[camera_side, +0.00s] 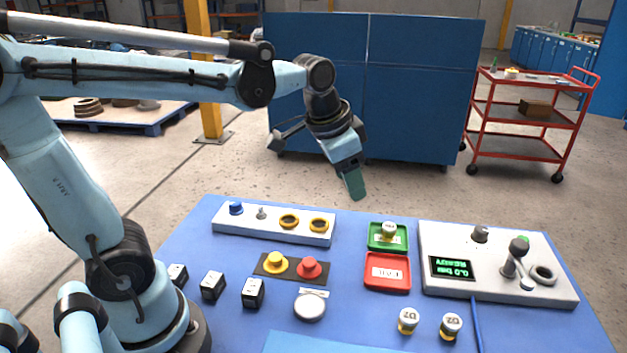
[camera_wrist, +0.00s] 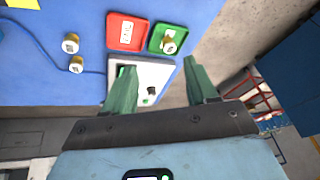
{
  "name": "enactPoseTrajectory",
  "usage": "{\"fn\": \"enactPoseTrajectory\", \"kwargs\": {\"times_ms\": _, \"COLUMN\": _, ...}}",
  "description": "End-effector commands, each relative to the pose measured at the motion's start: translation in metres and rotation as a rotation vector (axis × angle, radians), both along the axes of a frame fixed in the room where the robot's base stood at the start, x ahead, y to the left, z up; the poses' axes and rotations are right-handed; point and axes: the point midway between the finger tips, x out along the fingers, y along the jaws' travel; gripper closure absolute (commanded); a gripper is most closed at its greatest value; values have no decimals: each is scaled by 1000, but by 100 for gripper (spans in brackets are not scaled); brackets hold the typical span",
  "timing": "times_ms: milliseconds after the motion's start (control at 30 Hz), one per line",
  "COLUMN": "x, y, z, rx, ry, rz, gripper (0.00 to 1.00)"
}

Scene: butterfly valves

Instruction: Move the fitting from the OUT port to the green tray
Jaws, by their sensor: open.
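The green tray (camera_side: 372,246) lies on the blue table behind the red tray. A small fitting (camera_side: 388,230) with a pale labelled top stands in the green tray. In the wrist view the green tray (camera_wrist: 155,44) and its fitting (camera_wrist: 169,47) show at the top. The grey test box (camera_side: 450,288) has a dark ring-shaped port (camera_side: 544,274) at its right end, with no fitting seen in it. I cannot read an OUT label. My gripper (camera_side: 356,194) is raised behind the green tray, apart from everything; in the wrist view its fingers (camera_wrist: 158,66) are open and empty.
The red tray (camera_side: 387,285) sits in front of the green one. Two fittings (camera_side: 408,320) (camera_side: 451,326) stand at the front. The box carries a lever (camera_side: 517,258) and a lit display (camera_side: 452,267). A panel with yellow rings (camera_side: 260,232) and red and yellow buttons (camera_side: 291,266) stand left.

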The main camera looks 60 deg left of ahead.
Motion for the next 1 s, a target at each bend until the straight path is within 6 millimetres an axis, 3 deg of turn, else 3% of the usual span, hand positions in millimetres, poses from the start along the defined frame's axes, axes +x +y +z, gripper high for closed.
{"fn": "enactPoseTrajectory", "kwargs": {"times_ms": 33, "x": -14, "y": 0, "z": -4, "rx": -15, "ry": -30, "rz": 34, "gripper": 43}}
{"fn": "enactPoseTrajectory", "kwargs": {"times_ms": 200, "x": -48, "y": -1, "z": -20, "rx": -74, "ry": -135, "rz": 153, "gripper": 43}}
{"fn": "enactPoseTrajectory", "kwargs": {"times_ms": 400, "x": -71, "y": -1, "z": -38, "rx": -130, "ry": -215, "rz": 241, "gripper": 43}}
{"fn": "enactPoseTrajectory", "kwargs": {"times_ms": 1000, "x": -76, "y": -1, "z": -43, "rx": -147, "ry": -236, "rz": 265, "gripper": 43}}
